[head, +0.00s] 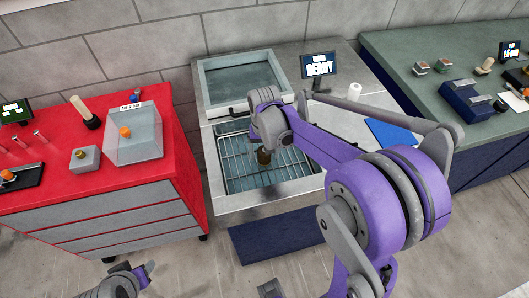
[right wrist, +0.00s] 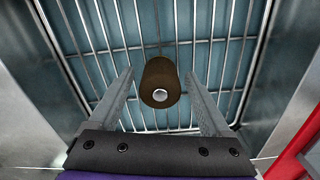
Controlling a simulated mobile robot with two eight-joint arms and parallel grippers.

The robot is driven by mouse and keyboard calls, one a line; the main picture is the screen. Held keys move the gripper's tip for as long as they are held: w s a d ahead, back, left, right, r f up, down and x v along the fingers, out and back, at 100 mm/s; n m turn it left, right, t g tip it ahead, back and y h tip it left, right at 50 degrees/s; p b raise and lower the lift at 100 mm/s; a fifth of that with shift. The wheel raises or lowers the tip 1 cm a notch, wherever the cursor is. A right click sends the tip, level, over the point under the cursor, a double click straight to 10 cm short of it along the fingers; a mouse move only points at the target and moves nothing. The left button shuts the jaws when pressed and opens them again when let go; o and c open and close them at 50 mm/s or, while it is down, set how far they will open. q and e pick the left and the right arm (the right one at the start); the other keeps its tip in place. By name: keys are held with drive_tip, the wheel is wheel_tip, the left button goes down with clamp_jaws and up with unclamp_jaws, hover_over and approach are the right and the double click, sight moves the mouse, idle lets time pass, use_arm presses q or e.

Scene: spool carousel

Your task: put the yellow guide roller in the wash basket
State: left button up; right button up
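The wash basket is a wire basket (head: 240,165) set in a steel basin; its wires fill the right wrist view (right wrist: 220,50). A brown roller (right wrist: 160,82) with a pale end shows against the basket wires, and in the head view (head: 264,156) below my right gripper. I cannot tell if it touches the basket floor. I make out no clearly yellow roller. My right gripper (right wrist: 159,76) is open over the basket, its fingers on either side of the brown roller with visible gaps. My left gripper (head: 147,270) is low at the left, its opening unclear.
A red cabinet (head: 100,208) at left carries a clear box (head: 138,145), a grey block (head: 84,158) and small parts. Behind the basket are a lidded basin (head: 240,80) and a READY screen (head: 319,66). A green bench (head: 400,45) stands at right.

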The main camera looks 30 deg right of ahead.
drive_tip(key=shift+r, duration=0.1)
drive_tip(key=shift+r, duration=0.4)
wheel_tip(320, 180, up, 11)
drive_tip(key=p, duration=0.1)
drive_tip(key=shift+r, duration=0.2)
